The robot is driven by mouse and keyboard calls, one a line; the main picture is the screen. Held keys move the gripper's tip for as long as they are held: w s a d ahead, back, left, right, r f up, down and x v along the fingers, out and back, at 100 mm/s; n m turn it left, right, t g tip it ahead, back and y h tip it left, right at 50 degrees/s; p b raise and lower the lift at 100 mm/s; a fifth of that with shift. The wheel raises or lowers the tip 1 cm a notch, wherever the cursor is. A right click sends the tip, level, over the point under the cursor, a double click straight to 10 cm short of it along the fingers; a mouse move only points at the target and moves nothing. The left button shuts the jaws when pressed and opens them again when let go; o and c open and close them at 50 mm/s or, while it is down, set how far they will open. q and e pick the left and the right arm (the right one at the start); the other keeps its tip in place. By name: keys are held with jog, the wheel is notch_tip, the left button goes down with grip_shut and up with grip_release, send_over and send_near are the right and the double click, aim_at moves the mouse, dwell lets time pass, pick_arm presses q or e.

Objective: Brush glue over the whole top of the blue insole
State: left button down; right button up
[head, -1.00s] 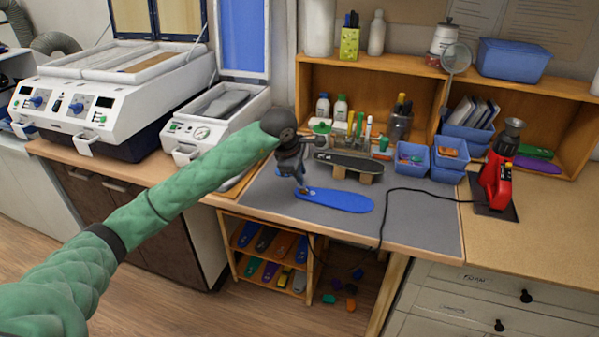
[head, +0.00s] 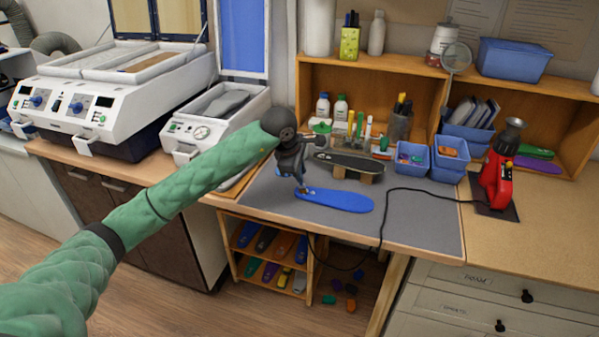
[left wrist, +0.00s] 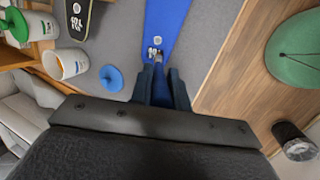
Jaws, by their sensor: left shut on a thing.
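The blue insole (head: 338,201) lies flat on the grey mat, its left end partly behind my left gripper (head: 302,187). The insole (left wrist: 166,22) also runs away from the fingers in the left wrist view, with a small white printed mark near its close end. I cannot tell whether the tip touches the surface. No glue film is clearly visible. My right gripper is not in view.
A dark insole on a wooden stand (head: 348,164), blue bins (head: 412,158) and bottles stand behind the work area. A red tool (head: 497,180) with a black cable is at right. White machines (head: 110,95) are at left.

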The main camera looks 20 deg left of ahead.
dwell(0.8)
pick_arm(q)
jog(key=shift+f+b, duration=0.1)
jog(key=shift+b, duration=0.25)
jog(key=shift+w+d, duration=0.15)
jog(key=shift+d, duration=0.05)
jog(key=w+d+b, duration=0.2)
jog(key=d+b, duration=0.3)
jog(key=d, duration=0.4)
jog(key=shift+w, duration=0.2)
dwell(1.2)
jog(key=shift+f, duration=0.1)
